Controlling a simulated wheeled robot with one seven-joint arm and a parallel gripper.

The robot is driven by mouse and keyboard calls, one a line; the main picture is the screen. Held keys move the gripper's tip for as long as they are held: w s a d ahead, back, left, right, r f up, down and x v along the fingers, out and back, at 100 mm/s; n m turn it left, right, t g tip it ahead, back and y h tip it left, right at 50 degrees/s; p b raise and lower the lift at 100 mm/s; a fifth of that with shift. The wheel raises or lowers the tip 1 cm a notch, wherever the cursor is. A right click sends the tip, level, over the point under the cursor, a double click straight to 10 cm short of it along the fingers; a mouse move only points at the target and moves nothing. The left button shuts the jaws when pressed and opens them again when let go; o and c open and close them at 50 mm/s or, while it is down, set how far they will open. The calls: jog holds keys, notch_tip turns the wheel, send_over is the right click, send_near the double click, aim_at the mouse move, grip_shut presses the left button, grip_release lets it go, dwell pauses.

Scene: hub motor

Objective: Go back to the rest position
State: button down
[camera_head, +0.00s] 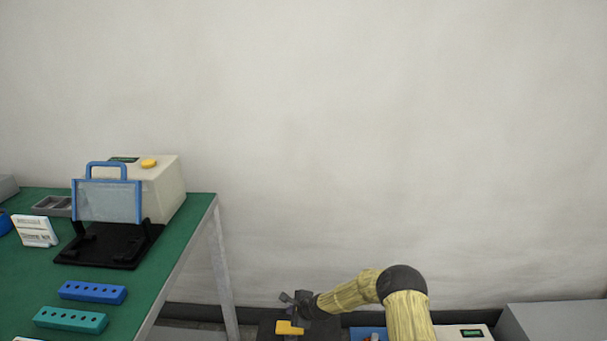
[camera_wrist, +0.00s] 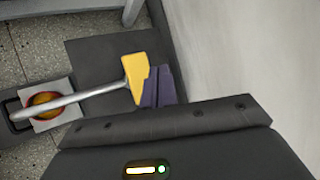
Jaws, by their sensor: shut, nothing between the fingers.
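My gripper (camera_head: 287,298) is at the end of my bent arm, low in the head view, right of the green table. In the wrist view its dark fingers (camera_wrist: 157,86) are closed together and empty. A yellow block-like end (camera_wrist: 136,78) on a silver rod (camera_wrist: 85,98) appears right beside the fingers; I cannot tell whether they touch. The yellow piece (camera_head: 289,328) also shows just below my gripper in the head view.
The green-topped table (camera_head: 180,225) at left holds a cream machine (camera_head: 165,185) with a blue-framed guard (camera_head: 107,200), plus blue (camera_head: 93,292) and teal (camera_head: 70,320) hole blocks. A grey box (camera_head: 555,322) stands lower right. A pale wall is behind; the space above my arm is clear.

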jog(key=s+d+r+n+g+h, duration=0.1)
jog(key=s+d+r+n+h, duration=0.1)
jog(key=s+d+r+n, duration=0.55)
jog(key=s+d+r+n+g+h, duration=0.1)
jog(key=s+d+r+n, duration=0.25)
jog(key=s+r, duration=0.55)
jog(key=s+d+r+n+g+h, duration=0.1)
jog(key=s+d+r+n, duration=0.1)
jog(key=s+d+r, duration=0.3)
jog(key=s+d+r+n+h, duration=0.1)
jog(key=s+r+n, duration=0.15)
jog(key=s, duration=0.55)
jog(key=s+d+r+n+g+h, duration=0.1)
jog(key=s+d+r+n, duration=0.15)
jog(key=s+r, duration=0.3)
jog(key=w+p+v, duration=0.3)
jog(key=p+v, duration=1.2)
jog(key=p, duration=0.1)
jog(key=w+r+p+v, duration=0.1)
jog(key=w+p+v, duration=0.2)
jog(key=p+v, duration=1.3)
jog(key=shift+d+r, duration=0.3)
jog(key=shift+d, duration=0.1)
jog(key=shift+a, duration=0.1)
